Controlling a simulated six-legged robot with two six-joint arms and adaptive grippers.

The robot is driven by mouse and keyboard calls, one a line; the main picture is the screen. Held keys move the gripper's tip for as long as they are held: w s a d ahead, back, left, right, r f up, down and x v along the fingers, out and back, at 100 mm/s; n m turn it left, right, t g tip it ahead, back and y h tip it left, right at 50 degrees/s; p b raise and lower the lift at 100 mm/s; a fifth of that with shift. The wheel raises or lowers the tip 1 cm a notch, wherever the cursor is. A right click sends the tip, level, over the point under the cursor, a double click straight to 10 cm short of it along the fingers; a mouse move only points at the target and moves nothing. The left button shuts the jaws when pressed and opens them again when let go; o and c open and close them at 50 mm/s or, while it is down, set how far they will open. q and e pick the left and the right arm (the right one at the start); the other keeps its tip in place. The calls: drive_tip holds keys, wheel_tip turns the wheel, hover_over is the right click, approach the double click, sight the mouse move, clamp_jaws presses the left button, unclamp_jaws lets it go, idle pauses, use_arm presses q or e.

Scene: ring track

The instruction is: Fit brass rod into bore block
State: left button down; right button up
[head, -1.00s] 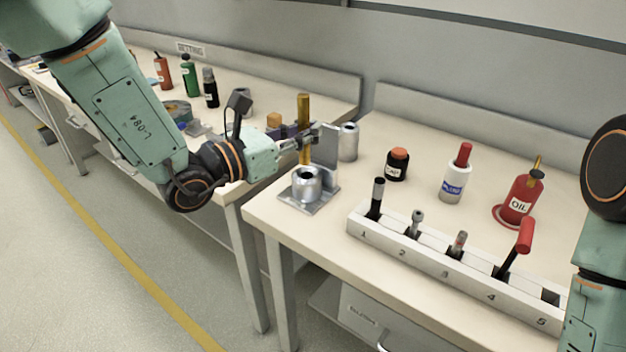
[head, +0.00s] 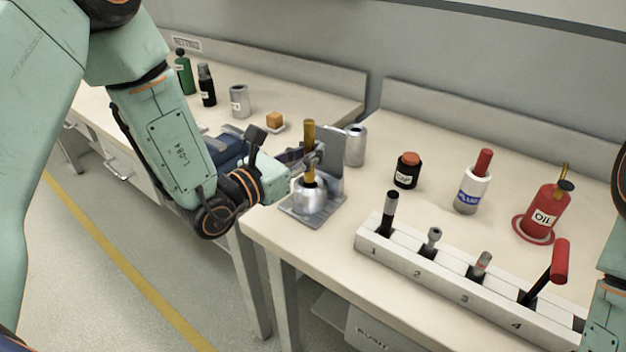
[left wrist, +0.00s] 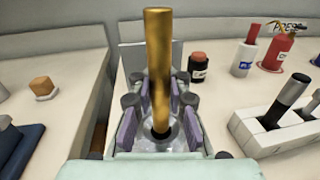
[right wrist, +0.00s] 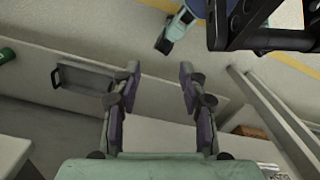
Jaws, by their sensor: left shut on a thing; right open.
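The brass rod (head: 309,138) stands upright at the bore block (head: 310,200), a silvery cylinder on a grey plate with an upright back plate. The rod's lower end is at the dark bore mouth and looks inside it; how deep I cannot tell. My left gripper (head: 308,165) is shut on the rod just above the block. In the left wrist view the rod (left wrist: 159,60) rises between the purple finger pads, with the bore block (left wrist: 178,144) under it. My right gripper (right wrist: 158,85) is open and empty, away from the block, over the floor and bench side.
A numbered rack (head: 455,275) with several tools stands at the front right of the bench. A grey cylinder (head: 355,145) is close behind the block. A black jar (head: 407,172), a white bottle (head: 473,185) and a red oil can (head: 541,208) stand farther right.

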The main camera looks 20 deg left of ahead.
sight(306, 179)
use_arm(q)
drive_tip(key=shift+a+f, duration=0.15)
drive_tip(key=shift+f, duration=0.55)
drive_tip(key=shift+w+d+f, duration=0.1)
drive_tip(key=shift+d+f, duration=0.15)
drive_tip(key=shift+f, duration=0.35)
wheel_tip(306, 179, down, 3)
drive_tip(key=shift+b, duration=0.55)
drive_tip(key=shift+w+a, duration=0.1)
drive_tip(key=shift+a, duration=0.05)
drive_tip(key=shift+d, duration=0.2)
drive_tip(key=c, duration=1.7)
unclamp_jaws()
drive_tip(key=shift+c, duration=0.2)
drive_tip(key=o, duration=0.4)
drive_tip(key=shift+a, duration=0.15)
drive_tip(key=shift+o, duration=0.2)
drive_tip(key=shift+r, duration=0.1)
